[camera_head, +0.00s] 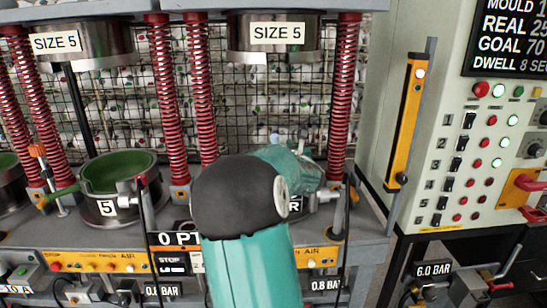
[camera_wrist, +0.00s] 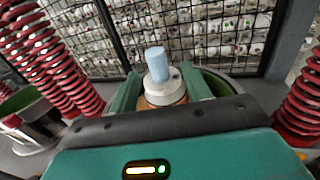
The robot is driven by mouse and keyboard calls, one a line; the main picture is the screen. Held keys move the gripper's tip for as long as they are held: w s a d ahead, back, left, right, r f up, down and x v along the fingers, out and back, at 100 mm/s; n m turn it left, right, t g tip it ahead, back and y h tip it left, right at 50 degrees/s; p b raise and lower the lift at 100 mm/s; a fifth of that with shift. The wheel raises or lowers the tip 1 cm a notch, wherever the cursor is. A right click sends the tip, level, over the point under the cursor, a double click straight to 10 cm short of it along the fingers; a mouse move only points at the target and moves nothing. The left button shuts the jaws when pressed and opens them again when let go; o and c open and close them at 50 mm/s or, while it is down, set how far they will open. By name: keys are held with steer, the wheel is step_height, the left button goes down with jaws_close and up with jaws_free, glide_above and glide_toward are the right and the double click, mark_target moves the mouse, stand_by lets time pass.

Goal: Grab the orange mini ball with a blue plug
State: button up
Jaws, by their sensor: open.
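In the wrist view a light blue plug (camera_wrist: 156,64) stands upright on a pale round collar (camera_wrist: 165,88). A little orange of the mini ball (camera_wrist: 148,104) shows under the collar; the rest is hidden behind my gripper's dark front edge. My gripper (camera_wrist: 160,90) is open, with one teal finger on each side of the collar. I cannot tell whether the fingers touch the ball. In the head view my arm covers most of the right press station, and the ball is hidden.
Red springs (camera_head: 203,90) flank the station, and an upper mould labelled SIZE 5 (camera_head: 275,42) hangs above. A green-lined lower mould (camera_head: 118,172) stands at the left. Wire mesh (camera_wrist: 215,35) closes the back. A control panel (camera_head: 480,140) is at the right.

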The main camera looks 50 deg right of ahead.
mark_target(276, 142)
steer(key=shift+x, duration=0.85)
steer(key=x, duration=0.4)
steer(key=shift+w+f, duration=0.3)
steer(key=shift+w, duration=0.05)
steer(key=shift+w+d+r, duration=0.1)
steer(key=shift+w+d, duration=0.1)
steer(key=shift+w, duration=0.2)
jaws_close()
